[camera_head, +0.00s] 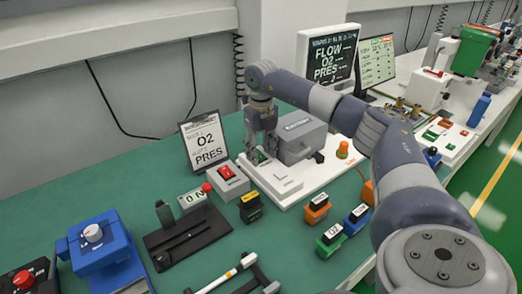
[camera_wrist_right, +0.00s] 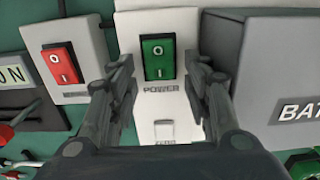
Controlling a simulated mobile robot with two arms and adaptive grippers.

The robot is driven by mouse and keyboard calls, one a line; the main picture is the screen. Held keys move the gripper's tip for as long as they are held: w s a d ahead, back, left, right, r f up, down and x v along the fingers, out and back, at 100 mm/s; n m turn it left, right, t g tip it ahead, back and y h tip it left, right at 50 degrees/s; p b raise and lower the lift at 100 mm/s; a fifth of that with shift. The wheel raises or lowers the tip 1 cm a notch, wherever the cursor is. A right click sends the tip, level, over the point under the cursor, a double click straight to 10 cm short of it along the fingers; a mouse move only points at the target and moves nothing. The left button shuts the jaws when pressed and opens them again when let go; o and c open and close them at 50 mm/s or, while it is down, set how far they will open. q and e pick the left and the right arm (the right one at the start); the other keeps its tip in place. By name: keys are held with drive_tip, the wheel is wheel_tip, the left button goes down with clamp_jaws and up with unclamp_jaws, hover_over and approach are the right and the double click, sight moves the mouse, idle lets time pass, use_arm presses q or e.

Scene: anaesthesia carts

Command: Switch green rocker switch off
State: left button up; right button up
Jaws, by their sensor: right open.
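The green rocker switch (camera_wrist_right: 158,58) is set in a white panel (camera_wrist_right: 160,20) and shows in the right wrist view, with "0" at its upper end, "I" at its lower end and "POWER" printed below. In the head view the green switch (camera_head: 259,157) is partly covered by my right gripper (camera_head: 261,150). My right gripper (camera_wrist_right: 160,80) is open and empty, its two fingers on either side of the switch in the wrist picture. I cannot tell whether it touches the panel. My left gripper is not in view.
A red rocker switch box (camera_wrist_right: 57,62) stands just left of the green switch. A grey battery box (camera_head: 300,136) stands close on the right. A sign (camera_head: 203,142) stands behind on the left. Orange and blue blocks (camera_head: 317,209) lie in front.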

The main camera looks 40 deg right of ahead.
drive_tip(key=shift+c, duration=0.2)
drive_tip(key=c, duration=1)
drive_tip(key=p, duration=0.1)
drive_tip(key=g+p, duration=0.1)
drive_tip(key=p, duration=0.1)
drive_tip(key=shift+w+r, duration=0.2)
drive_tip(key=shift+r, duration=0.15)
drive_tip(key=shift+w+f+g+p, duration=0.2)
drive_tip(key=shift+g+p, duration=0.35)
drive_tip(key=shift+g, duration=0.25)
drive_tip(key=o, duration=1)
drive_tip(key=shift+o, duration=0.2)
